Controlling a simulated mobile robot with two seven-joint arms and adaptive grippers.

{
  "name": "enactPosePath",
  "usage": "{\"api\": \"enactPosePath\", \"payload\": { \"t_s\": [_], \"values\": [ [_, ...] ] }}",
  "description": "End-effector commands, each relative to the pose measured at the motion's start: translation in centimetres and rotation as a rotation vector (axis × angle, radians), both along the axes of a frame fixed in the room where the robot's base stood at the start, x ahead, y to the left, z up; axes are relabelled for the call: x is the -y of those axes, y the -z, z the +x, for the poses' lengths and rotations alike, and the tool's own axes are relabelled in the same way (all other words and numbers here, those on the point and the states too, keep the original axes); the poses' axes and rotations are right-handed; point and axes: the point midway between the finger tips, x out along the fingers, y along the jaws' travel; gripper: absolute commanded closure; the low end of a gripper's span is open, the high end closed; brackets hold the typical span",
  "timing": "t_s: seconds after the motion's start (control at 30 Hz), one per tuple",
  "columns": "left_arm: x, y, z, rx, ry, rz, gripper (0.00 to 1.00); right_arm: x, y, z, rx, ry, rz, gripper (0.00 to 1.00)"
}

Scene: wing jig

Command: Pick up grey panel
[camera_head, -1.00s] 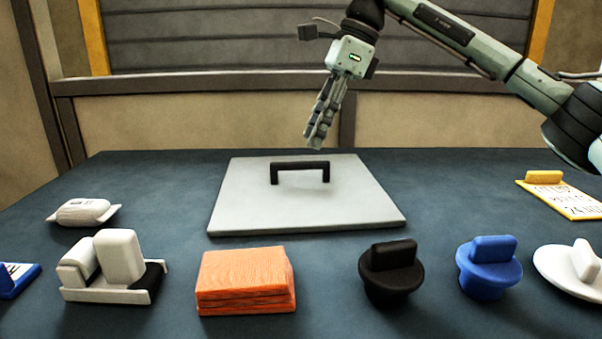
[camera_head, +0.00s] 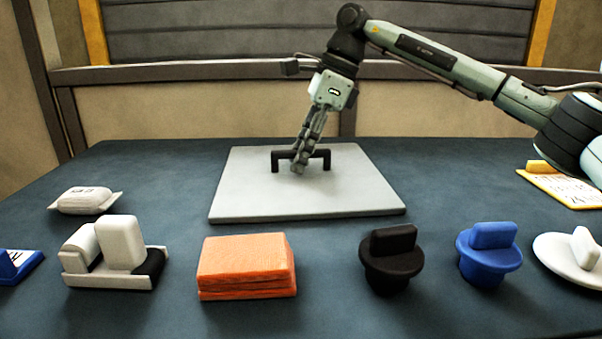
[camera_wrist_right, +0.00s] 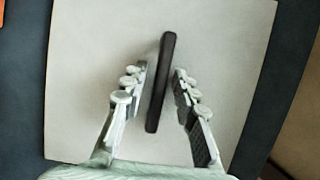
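The grey panel (camera_head: 250,196) lies flat on the dark table, with a black bar handle (camera_head: 323,157) standing on its top. My right gripper (camera_head: 298,168) reaches down from above at the handle. In the right wrist view, the gripper (camera_wrist_right: 158,85) is open, with one finger on each side of the black handle (camera_wrist_right: 160,85). Gaps show between the fingers and the handle. The panel (camera_wrist_right: 90,50) fills most of that view. My left gripper is not in view.
In front of the panel stand a white block holder (camera_head: 110,280), an orange stack (camera_head: 246,266), a black knob (camera_head: 392,258), a blue knob (camera_head: 488,253) and a white disc (camera_head: 565,258). A white packet (camera_head: 85,200) lies left, a yellow-edged board (camera_head: 570,190) right.

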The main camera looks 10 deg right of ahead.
Motion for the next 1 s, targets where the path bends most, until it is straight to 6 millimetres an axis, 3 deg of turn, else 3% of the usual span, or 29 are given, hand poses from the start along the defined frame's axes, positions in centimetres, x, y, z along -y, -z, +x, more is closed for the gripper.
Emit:
{"api": "enactPosePath", "payload": {
  "t_s": [0.03,0.2,0.77,1.0],
  "values": [
    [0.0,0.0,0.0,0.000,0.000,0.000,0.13,0.0,0.0,0.0,0.000,0.000,0.000,0.81],
    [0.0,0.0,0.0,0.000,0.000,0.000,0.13,0.0,0.0,0.0,0.000,0.000,0.000,1.00],
    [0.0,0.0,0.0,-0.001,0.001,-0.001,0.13,0.0,-0.4,0.0,0.003,0.000,0.003,1.00],
    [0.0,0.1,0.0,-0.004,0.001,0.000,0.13,-0.1,-2.6,0.0,0.004,0.000,0.004,1.00]
  ]
}}
